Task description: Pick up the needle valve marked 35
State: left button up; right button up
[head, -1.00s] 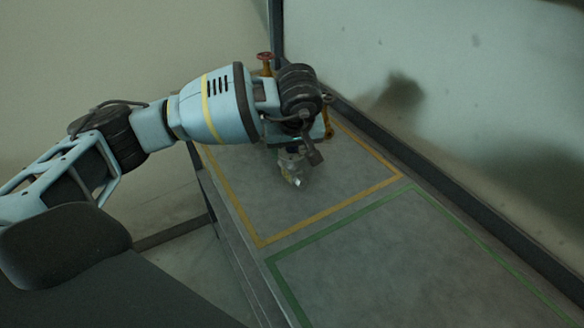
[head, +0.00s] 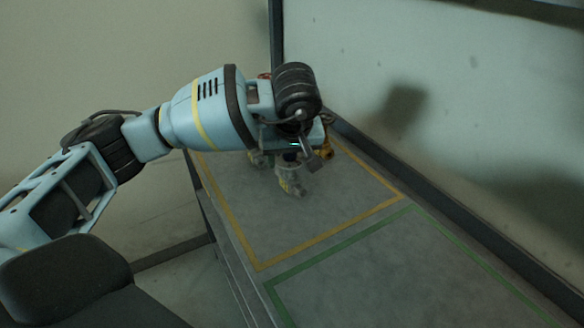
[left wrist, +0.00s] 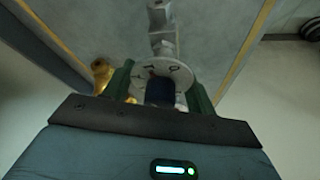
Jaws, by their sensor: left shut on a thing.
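My left gripper (left wrist: 160,84) has its two green fingers on either side of a dark blue knob (left wrist: 159,92) and is shut on it. The knob belongs to a silver valve (left wrist: 161,22) with a round marked disc (left wrist: 172,71) below the knob. I cannot read a 35 on the disc. In the head view the silver valve (head: 290,181) hangs or stands under my left gripper (head: 293,158), over the yellow-outlined area. I cannot tell whether its foot touches the table. My right gripper is out of view.
A brass valve (left wrist: 101,75) is close beside the left finger; brass also shows in the head view (head: 328,152). A red handwheel (head: 264,76) is mostly hidden behind my arm. The green-outlined area (head: 400,270) is clear. A wall panel (head: 450,90) borders the table.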

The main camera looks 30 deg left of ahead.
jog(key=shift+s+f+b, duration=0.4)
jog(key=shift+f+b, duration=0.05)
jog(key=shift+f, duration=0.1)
pick_arm(q)
jog(key=s+a+r, duration=0.1)
jog(key=s+a, duration=0.1)
jog(key=s, duration=1.3)
jog(key=shift+s, duration=0.1)
